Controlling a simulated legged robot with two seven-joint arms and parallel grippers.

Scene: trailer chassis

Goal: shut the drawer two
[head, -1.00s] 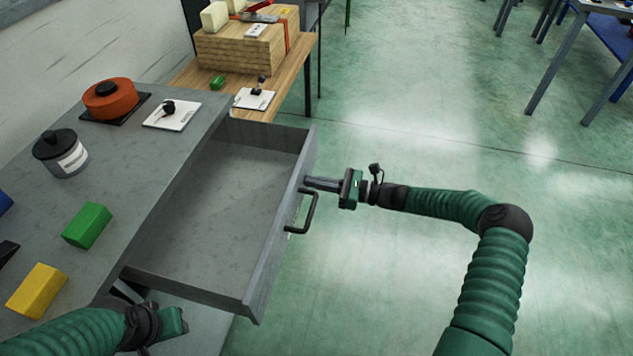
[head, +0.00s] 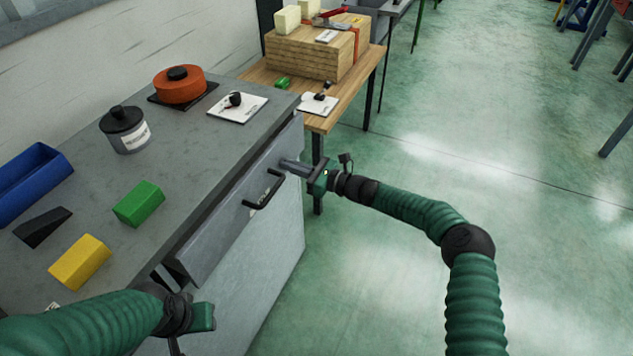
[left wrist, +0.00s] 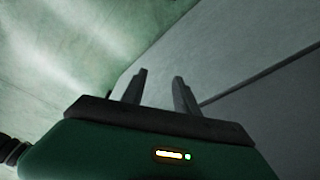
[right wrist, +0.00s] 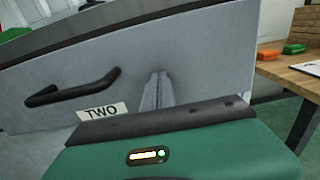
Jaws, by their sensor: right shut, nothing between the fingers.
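The grey drawer two (head: 222,225) has a black bar handle (head: 266,193) and stands almost flush with the cabinet; a narrow dark gap shows at its near end. In the right wrist view its front (right wrist: 140,75) carries a "TWO" label (right wrist: 102,111). My right gripper (head: 284,163) is shut and empty, its fingertips at the drawer front beside the far end of the handle, seemingly touching it. The fingers also show in the right wrist view (right wrist: 157,82). My left gripper (left wrist: 160,78) is open and empty, low by the near side of the cabinet.
The grey cabinet top (head: 185,150) holds an orange round container (head: 180,88), a black-lidded tin (head: 126,132), green (head: 139,204) and yellow (head: 80,262) blocks and a blue bin (head: 32,183). A wooden table (head: 345,100) stands beyond.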

